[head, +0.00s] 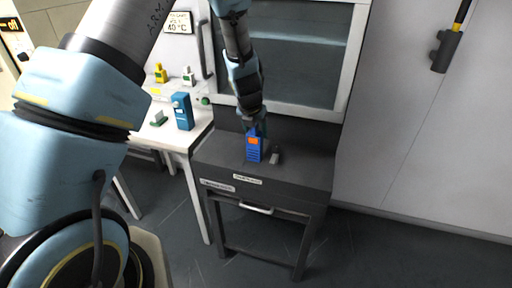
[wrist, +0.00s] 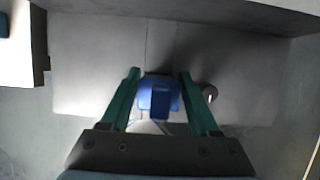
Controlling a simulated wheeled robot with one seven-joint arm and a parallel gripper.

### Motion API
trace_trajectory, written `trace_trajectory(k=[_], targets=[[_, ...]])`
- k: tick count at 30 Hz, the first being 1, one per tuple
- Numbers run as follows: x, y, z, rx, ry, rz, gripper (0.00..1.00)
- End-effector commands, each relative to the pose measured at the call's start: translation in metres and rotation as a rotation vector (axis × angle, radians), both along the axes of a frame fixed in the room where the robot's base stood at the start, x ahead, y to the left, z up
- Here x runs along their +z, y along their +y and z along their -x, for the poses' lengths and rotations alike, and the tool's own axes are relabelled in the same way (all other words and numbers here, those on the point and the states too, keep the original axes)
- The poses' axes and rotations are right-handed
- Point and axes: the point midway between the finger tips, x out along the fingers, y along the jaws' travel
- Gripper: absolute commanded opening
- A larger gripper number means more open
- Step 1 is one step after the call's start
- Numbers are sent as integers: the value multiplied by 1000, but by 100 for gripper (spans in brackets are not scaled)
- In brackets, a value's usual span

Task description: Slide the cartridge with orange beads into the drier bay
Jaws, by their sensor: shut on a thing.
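A blue cartridge (head: 254,149) with an orange window stands upright in the head view, at or just above the dark cabinet top (head: 310,172). My gripper (head: 256,130) comes down from above and is shut on its upper part. In the wrist view, the blue cartridge (wrist: 160,95) sits between the green fingers of my gripper (wrist: 160,76). I cannot tell whether its lower end touches the top. Two white labels, too small to read surely, are on the cabinet's front edge. I cannot make out the bay opening.
A glass-fronted cabinet (head: 290,60) rises behind. A white table (head: 158,135) at left carries a blue device (head: 182,111) and small yellow and green items. The right part of the dark top is clear.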

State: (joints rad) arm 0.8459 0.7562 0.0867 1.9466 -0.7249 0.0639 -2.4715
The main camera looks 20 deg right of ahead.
Motion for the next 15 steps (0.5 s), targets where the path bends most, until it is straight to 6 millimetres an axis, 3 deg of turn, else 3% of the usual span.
trace_trajectory(k=[9,15], targets=[[-35,0,0,0,-1,1,0],[-35,0,0,0,-1,1,0]])
